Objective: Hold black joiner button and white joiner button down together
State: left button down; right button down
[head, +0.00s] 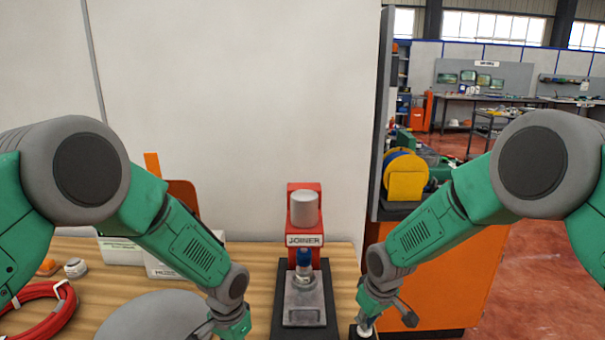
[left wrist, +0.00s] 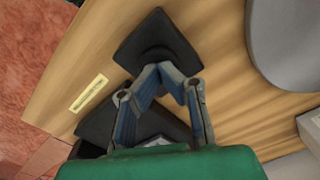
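The red joiner machine (head: 304,240) stands upright at the middle of the table, with a grey cylinder on top and a blue-topped part above its metal block. A black square base with a dark raised middle, seemingly the black joiner button (left wrist: 155,45), lies below my left gripper (left wrist: 162,72). That gripper's fingertips are together over its near edge; I cannot tell if they touch it. In the head view its tips are cut off. My right gripper (head: 372,318) points down at a small white part on a dark base, seemingly the white joiner button (head: 362,332). Its fingertips are unclear.
A grey round object (head: 150,318) and a red cable coil (head: 45,312) are on the table at left, with white boxes behind. An orange cabinet (head: 450,285) with a yellow reel (head: 405,178) stands at right. A pale wall is behind the joiner.

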pick_arm(q)
jog(key=shift+s+f+b, duration=0.25)
jog(key=shift+f+b, duration=0.15)
jog(key=shift+f, duration=0.1)
pick_arm(e)
jog(key=shift+s+f, duration=0.1)
jog(key=shift+f, duration=0.55)
dwell(0.7)
